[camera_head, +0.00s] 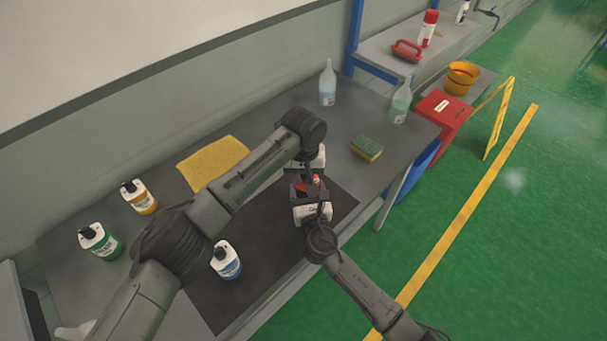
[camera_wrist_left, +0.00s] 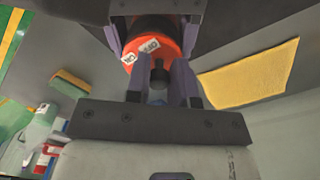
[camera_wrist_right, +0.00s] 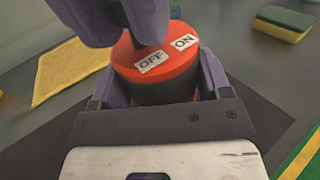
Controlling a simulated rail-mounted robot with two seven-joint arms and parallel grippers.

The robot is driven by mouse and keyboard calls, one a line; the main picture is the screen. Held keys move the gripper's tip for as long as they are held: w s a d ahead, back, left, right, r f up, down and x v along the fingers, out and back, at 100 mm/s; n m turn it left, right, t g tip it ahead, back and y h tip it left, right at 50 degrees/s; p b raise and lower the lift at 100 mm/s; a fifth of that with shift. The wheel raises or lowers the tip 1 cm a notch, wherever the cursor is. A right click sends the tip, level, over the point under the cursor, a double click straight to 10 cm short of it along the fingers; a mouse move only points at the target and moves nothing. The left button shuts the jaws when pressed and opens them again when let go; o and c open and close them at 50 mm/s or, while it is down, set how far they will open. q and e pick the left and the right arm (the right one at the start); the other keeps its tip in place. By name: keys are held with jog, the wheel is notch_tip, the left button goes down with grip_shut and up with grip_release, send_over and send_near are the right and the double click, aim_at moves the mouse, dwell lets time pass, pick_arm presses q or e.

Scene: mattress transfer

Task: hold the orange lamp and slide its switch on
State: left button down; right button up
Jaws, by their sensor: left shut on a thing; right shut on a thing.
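The orange lamp (camera_wrist_right: 165,68) has a round orange top with OFF and ON labels and a dark body. My right gripper (camera_wrist_right: 160,90) is shut around the body, one finger on each side. The lamp is upright above the dark mat and also shows small in the head view (camera_head: 316,179). My left gripper (camera_wrist_left: 160,72) comes down over the top and is shut on the small dark switch (camera_wrist_left: 158,74). In the right wrist view its fingers cover the switch, near the OFF label. I cannot tell the switch's exact position.
The dark mat (camera_head: 225,301) lies on the grey table beneath my grippers. A yellow cloth (camera_head: 211,163), a sponge (camera_head: 366,148), two clear bottles and several labelled bottles stand or lie around it. A red box (camera_head: 441,112) is beyond the table's right end.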

pick_arm(q)
jog(key=shift+a, duration=0.2)
pick_arm(e)
jog(key=shift+d, duration=0.15)
pick_arm(q)
jog(key=shift+w+d, duration=0.75)
jog(key=shift+w, duration=0.15)
jog(key=c, duration=1.4)
grip_release()
jog(key=o, duration=0.4)
jog(key=shift+s+d, duration=0.1)
notch_tip(320, 180, up, 12)
